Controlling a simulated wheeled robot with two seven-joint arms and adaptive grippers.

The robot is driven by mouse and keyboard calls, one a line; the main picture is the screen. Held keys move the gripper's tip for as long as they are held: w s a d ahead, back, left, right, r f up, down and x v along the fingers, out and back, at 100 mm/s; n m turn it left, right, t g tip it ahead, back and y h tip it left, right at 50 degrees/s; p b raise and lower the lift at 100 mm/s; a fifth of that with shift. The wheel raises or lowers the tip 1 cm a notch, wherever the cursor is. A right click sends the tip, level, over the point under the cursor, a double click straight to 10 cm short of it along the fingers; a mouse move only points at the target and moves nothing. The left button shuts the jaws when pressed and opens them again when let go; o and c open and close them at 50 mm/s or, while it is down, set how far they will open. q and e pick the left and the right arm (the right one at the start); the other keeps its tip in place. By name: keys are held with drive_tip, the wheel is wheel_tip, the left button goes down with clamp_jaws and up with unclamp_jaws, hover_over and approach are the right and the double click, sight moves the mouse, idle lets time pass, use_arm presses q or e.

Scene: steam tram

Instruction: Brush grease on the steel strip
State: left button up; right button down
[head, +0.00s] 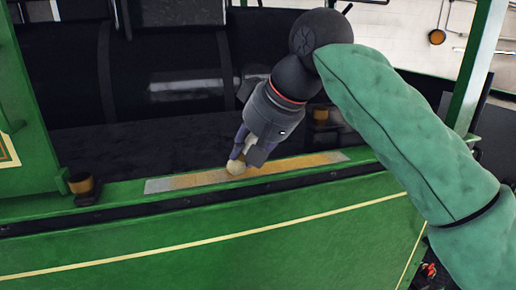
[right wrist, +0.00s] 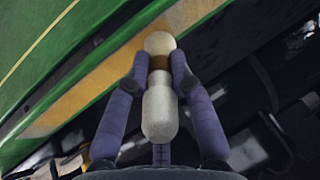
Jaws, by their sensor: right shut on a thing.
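The steel strip (head: 200,180) lies along the top of the green side ledge. Its ends look grey and most of its length is covered in yellow-brown grease. It also shows in the right wrist view (right wrist: 95,90) as a yellowish band. My right gripper (head: 246,158) is shut on a brush (right wrist: 160,112) with a pale handle, a brass-coloured collar and a rounded pale head. In the head view the brush's pale end (head: 236,167) is over the strip, left of its middle. I cannot tell for sure whether it touches. My left gripper is not in view.
A brass-topped fitting (head: 83,188) stands on the ledge left of the strip. A similar one (head: 320,115) is behind my right arm. A green post (head: 478,70) rises at the right. A dark recess with black cylinders lies behind the ledge.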

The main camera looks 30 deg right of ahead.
drive_tip(key=shift+w+a, duration=0.2)
drive_tip(key=shift+a, duration=0.45)
drive_tip(key=shift+a, duration=0.1)
drive_tip(key=shift+w+a+r, duration=0.1)
drive_tip(key=shift+w+a, duration=0.4)
drive_tip(key=shift+a, duration=1.15)
drive_tip(key=shift+w+a+f, duration=0.1)
drive_tip(key=shift+w+a, duration=0.4)
drive_tip(key=shift+a, duration=1.2)
drive_tip(key=shift+w+a+r, duration=0.1)
drive_tip(key=shift+w+a, duration=0.4)
drive_tip(key=shift+a, duration=1.15)
drive_tip(key=shift+r, duration=3)
